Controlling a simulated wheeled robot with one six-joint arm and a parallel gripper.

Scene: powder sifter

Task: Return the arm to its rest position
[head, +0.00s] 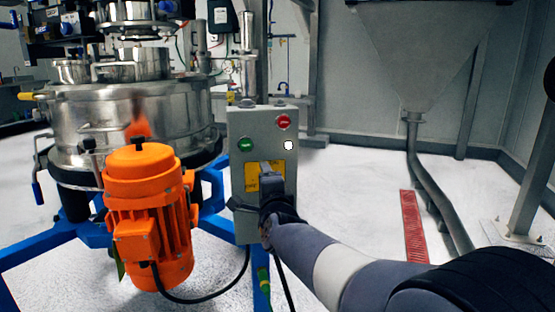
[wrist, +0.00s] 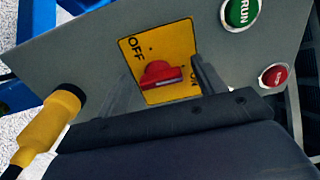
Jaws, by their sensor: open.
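My gripper (head: 268,178) is at the front of a grey control box (head: 238,170), over its yellow plate (head: 251,177). In the wrist view, the open gripper (wrist: 163,72) has one finger on each side of a red rotary knob (wrist: 160,76). The knob sits on the yellow plate (wrist: 183,38) marked OFF and ON, and looks free of the fingers. I cannot tell how deep the fingers reach. My arm stretches in from the lower right of the head view.
The box carries a green RUN button (head: 246,145) and a red STOP button (head: 284,122). An orange motor (head: 145,215) and a steel sifter (head: 110,115) stand at left on a blue frame (head: 40,252). A yellow cable connector (wrist: 48,125) juts from the box. Floor at right is mostly clear.

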